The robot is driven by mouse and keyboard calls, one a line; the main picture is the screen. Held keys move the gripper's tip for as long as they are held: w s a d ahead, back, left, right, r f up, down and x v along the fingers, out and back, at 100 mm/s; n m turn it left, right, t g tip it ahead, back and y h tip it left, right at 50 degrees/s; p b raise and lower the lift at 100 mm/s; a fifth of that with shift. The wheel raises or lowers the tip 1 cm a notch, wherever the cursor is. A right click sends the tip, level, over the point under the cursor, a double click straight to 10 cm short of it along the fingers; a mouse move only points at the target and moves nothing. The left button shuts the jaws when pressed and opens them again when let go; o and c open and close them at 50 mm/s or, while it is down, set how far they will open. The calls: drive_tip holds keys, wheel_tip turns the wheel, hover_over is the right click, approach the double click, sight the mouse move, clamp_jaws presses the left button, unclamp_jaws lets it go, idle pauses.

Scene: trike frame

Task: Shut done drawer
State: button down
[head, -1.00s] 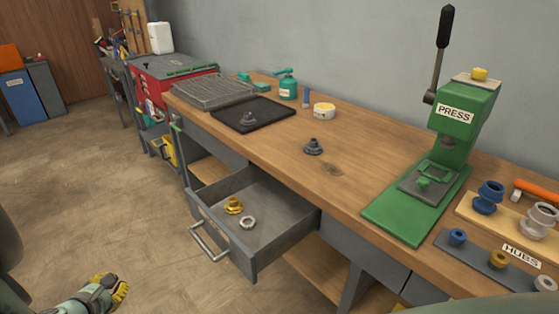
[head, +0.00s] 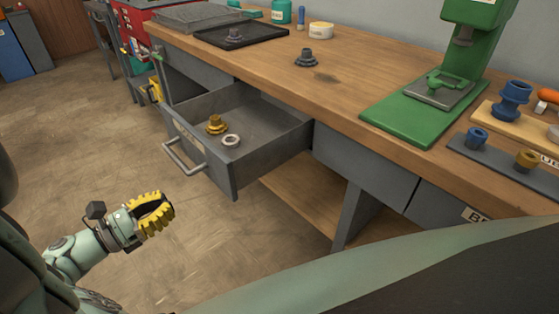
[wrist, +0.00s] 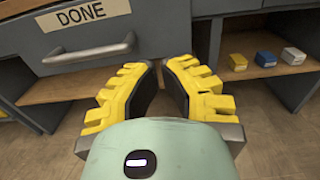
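The done drawer (head: 268,165) stands pulled out from the bench in the head view. A gold hub (head: 216,126) and a silver ring (head: 231,141) sit in it. Its bar handle (head: 183,158) is on the front. In the wrist view, the drawer front carries the label DONE (wrist: 92,13), with the handle (wrist: 90,50) below it at upper left. My gripper (head: 170,205) is in front of and below the drawer, apart from the handle.
The wooden bench top (head: 345,95) bears a green press (head: 425,110), a dark hub (head: 306,58) and a black tray (head: 238,33). A lower shelf (head: 300,205) is under the bench. Bare floor (head: 110,130) lies left of the drawer.

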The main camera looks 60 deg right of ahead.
sight(218, 176)
drive_tip(key=x, duration=0.5)
drive_tip(key=b+x, duration=0.1)
drive_tip(key=x, duration=0.4)
drive_tip(key=shift+s+f, duration=0.1)
drive_tip(key=shift+s, duration=0.15)
drive_tip(key=shift+x, duration=0.75)
drive_tip(key=shift+d, duration=0.1)
